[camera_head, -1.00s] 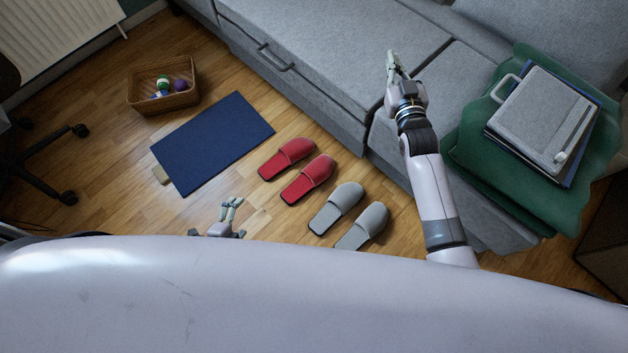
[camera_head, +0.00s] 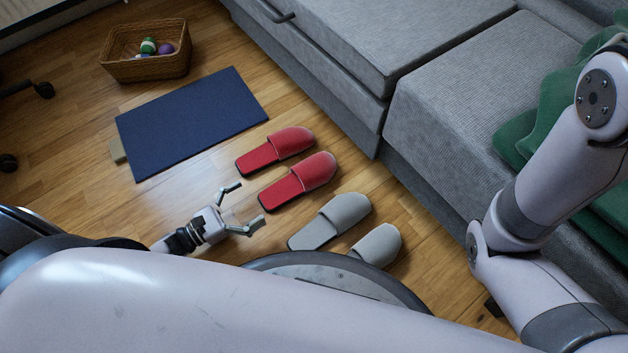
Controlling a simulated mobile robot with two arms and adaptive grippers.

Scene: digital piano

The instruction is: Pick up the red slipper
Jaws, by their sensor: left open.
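Two red slippers lie side by side on the wood floor, toes toward the sofa. The nearer red slipper (camera_head: 314,173) is to the right of the farther red slipper (camera_head: 290,142). My left gripper (camera_head: 246,207) is open and empty, its fingers pointing right toward the open heel end of the nearer slipper, with a small gap between. Its height above the floor is hard to tell. My right arm rises at the right side; its gripper is out of the picture.
Two grey slippers (camera_head: 346,210) lie just right of the red pair. A blue mat (camera_head: 190,120) and a wicker basket (camera_head: 122,69) with balls lie to the left. The grey sofa (camera_head: 440,110) borders the floor behind. A green blanket (camera_head: 548,112) hangs over it.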

